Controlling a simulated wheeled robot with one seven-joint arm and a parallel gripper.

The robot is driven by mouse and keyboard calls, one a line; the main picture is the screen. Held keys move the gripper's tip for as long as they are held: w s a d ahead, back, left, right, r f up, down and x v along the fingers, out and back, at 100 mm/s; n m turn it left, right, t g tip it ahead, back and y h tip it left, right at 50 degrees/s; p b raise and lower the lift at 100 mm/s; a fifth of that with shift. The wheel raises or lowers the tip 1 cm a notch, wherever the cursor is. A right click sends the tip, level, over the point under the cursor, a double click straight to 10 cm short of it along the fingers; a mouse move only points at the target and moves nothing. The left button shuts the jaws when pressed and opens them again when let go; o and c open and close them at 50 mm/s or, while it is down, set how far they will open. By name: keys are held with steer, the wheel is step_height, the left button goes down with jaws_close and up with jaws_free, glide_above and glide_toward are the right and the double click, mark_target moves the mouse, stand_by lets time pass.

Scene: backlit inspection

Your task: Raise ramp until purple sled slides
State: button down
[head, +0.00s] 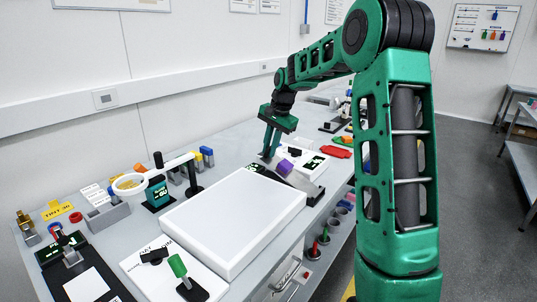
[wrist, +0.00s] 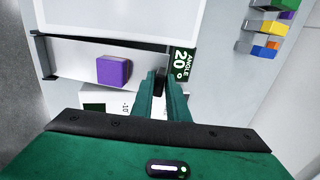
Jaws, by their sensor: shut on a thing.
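The purple sled (wrist: 113,70) sits on the pale ramp (wrist: 70,59), away from both ends, in the wrist view. In the head view the sled (head: 285,167) shows on the tilted ramp just right of my gripper (head: 268,154). My gripper (wrist: 161,80) is shut on a small black grip (wrist: 160,78) at the ramp's end, partly hidden by the fingers. Beside it a dark display (wrist: 181,62) reads ANGLE 20.
A large white light panel (head: 235,215) lies in front of the ramp. A ring magnifier (head: 130,183) and small blocks stand left. Coloured blocks (wrist: 268,27) lie at the wrist view's upper right. A red piece (head: 335,152) lies beyond the ramp.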

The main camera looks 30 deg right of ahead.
steer(key=c, duration=1.8)
jaws_free()
steer(key=shift+s, duration=0.1)
steer(key=v, duration=1)
steer(key=shift+r, duration=0.35)
steer(key=shift+d, duration=0.15)
steer(key=s+a+f+n+g, duration=0.1)
steer(key=s+f, duration=0.3)
steer(key=s, duration=1)
steer(key=s+a+f+n+g, duration=0.1)
steer(key=s+f+n, duration=0.2)
steer(key=s, duration=1.1)
steer(key=s+a+f+n+h, duration=0.1)
steer(key=s+f, duration=0.5)
steer(key=s, duration=0.9)
steer(key=shift+a+n+g, duration=0.35)
steer(key=shift+n+g, duration=0.05)
steer(key=shift+n, duration=0.4)
